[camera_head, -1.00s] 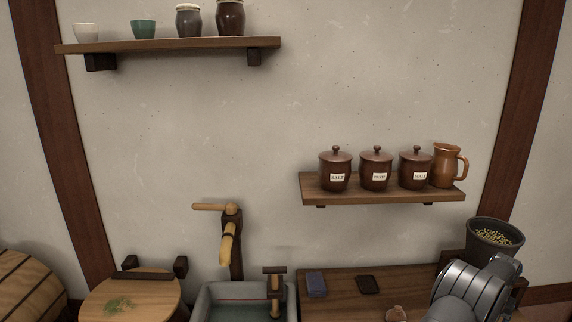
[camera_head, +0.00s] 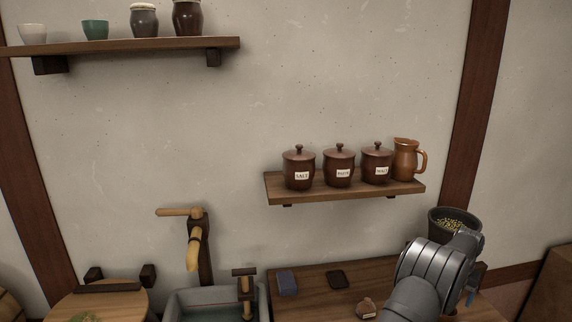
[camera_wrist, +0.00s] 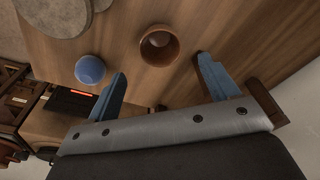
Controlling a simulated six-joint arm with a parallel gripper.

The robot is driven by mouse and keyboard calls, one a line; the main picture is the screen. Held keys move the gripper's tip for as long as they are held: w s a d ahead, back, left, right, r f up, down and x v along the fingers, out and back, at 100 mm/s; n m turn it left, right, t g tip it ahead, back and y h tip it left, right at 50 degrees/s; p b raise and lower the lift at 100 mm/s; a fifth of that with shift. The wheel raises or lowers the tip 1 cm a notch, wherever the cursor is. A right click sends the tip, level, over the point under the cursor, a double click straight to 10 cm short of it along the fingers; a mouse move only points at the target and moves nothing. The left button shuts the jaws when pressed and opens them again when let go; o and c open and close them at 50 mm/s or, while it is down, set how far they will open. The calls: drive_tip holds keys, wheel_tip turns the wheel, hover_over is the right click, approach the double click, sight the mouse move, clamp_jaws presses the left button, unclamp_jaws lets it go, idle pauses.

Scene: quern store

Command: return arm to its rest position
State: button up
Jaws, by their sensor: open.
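My gripper (camera_wrist: 160,66) is open in the wrist view, its two blue fingers spread apart with nothing held between them. A small brown round cup (camera_wrist: 159,46) stands on a wooden surface beyond the fingertips, and whether it is clear of them in depth is hard to tell. In the head view my grey arm rises at the lower right, in front of the wooden counter (camera_head: 318,305), and hides part of it. The gripper is mostly hidden there behind the arm.
A blue round object (camera_wrist: 90,69) lies left of the fingers. In the head view a dark pot of grain (camera_head: 453,222) stands just behind my arm. A wall shelf (camera_head: 345,190) with lidded jars and a jug (camera_head: 405,159) is above. A basin (camera_head: 190,300) lies left.

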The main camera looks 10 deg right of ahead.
drive_tip(key=f, duration=0.8)
drive_tip(key=shift+w+d+f, duration=0.25)
drive_tip(key=shift+w+d, duration=0.05)
drive_tip(key=shift+d, duration=0.05)
wheel_tip(320, 180, up, 10)
drive_tip(key=w+a+f+n, duration=0.1)
drive_tip(key=w+a+n, duration=0.3)
drive_tip(key=a, duration=0.8)
drive_tip(key=w+a+n, duration=0.1)
drive_tip(key=w+a, duration=0.5)
drive_tip(key=a, duration=0.6)
drive_tip(key=w+a+f+n, duration=0.1)
drive_tip(key=w+a+n, duration=0.3)
drive_tip(key=a, duration=0.8)
drive_tip(key=s+a+n, duration=0.2)
drive_tip(key=s+a, duration=0.1)
drive_tip(key=a, duration=1)
drive_tip(key=s+a+n+y, duration=0.1)
drive_tip(key=s+a+n, duration=0.2)
drive_tip(key=a, duration=0.9)
drive_tip(key=s+a+n, duration=0.3)
drive_tip(key=a, duration=1)
drive_tip(key=shift+s+a+f+y, duration=0.15)
drive_tip(key=shift+a+f+y, duration=0.15)
drive_tip(key=shift+y, duration=0.1)
